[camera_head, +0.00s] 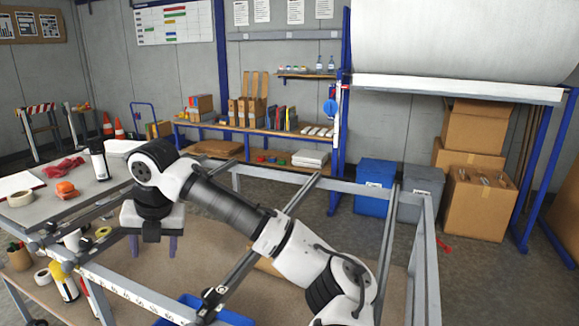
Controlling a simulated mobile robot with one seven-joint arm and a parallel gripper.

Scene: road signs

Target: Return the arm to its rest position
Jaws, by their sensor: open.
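My arm reaches from the bottom right up and across to the left, bent at a dark joint at its far end. My gripper (153,246) hangs below that joint and points down, with its two dark fingers apart. Nothing shows between the fingers. It is over the metal frame (130,290) and the brown board inside it, to the right of the grey tabletop. The height of the fingertips above the board is hard to tell.
The grey tabletop (40,208) holds a white-and-black bottle (99,162), an orange item (66,190) and a red cloth (65,167). A blue bin (205,312) sits at the bottom. Shelving (260,132) and cardboard boxes (478,203) stand behind, with open floor between.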

